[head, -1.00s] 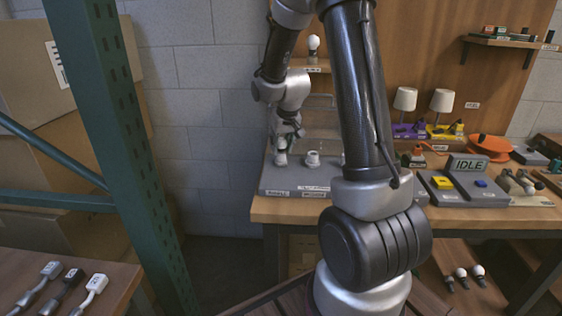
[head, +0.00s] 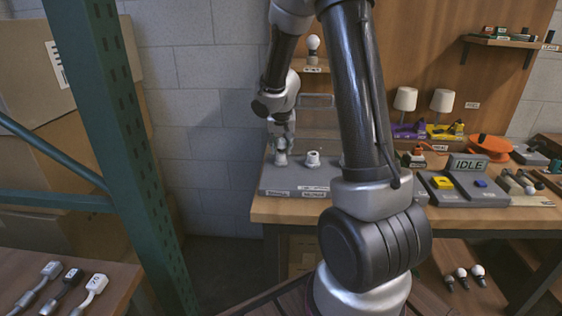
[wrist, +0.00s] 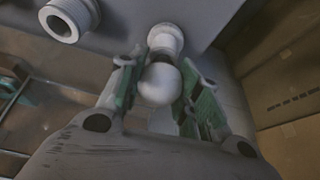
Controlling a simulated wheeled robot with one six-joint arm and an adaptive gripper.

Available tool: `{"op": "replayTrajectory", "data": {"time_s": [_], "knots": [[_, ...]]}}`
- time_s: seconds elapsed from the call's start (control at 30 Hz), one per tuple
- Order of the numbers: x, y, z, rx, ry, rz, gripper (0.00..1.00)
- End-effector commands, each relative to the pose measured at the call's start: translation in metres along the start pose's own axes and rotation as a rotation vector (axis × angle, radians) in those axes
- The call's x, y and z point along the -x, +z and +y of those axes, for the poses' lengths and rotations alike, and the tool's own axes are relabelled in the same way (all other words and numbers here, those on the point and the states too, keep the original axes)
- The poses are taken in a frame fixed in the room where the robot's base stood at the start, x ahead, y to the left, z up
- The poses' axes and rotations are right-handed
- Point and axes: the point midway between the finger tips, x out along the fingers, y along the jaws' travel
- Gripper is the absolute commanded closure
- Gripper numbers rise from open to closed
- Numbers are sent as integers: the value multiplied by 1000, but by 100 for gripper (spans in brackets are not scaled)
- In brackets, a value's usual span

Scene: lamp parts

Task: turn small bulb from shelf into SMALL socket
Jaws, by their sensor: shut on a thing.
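In the wrist view the small bulb's white globe (wrist: 160,85) is between the green-padded fingers of my gripper (wrist: 155,88), which is shut on it. The white small socket (wrist: 166,38) lies directly beyond the bulb, in line with it. The globe hides the bulb's base, so I cannot tell how deep it sits in the socket. In the head view my gripper (head: 281,150) points down over the left end of the grey socket block (head: 268,188). The bulb is not clear there.
A second, wider white socket (head: 312,160) stands just right of my gripper and also shows in the wrist view (wrist: 68,18). Another bulb (head: 313,45) stands on a small wall shelf above. A cardboard box (wrist: 295,80) is at the right in the wrist view.

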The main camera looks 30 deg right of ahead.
Motion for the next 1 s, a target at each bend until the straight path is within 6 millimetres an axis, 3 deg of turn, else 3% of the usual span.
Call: {"op": "replayTrajectory", "data": {"time_s": [0.3,0.67,1.0], "knots": [[-2,2,1,-251,108,0,84],[-2,2,1,-306,129,0,84],[-3,3,1,-806,339,6,84]]}}
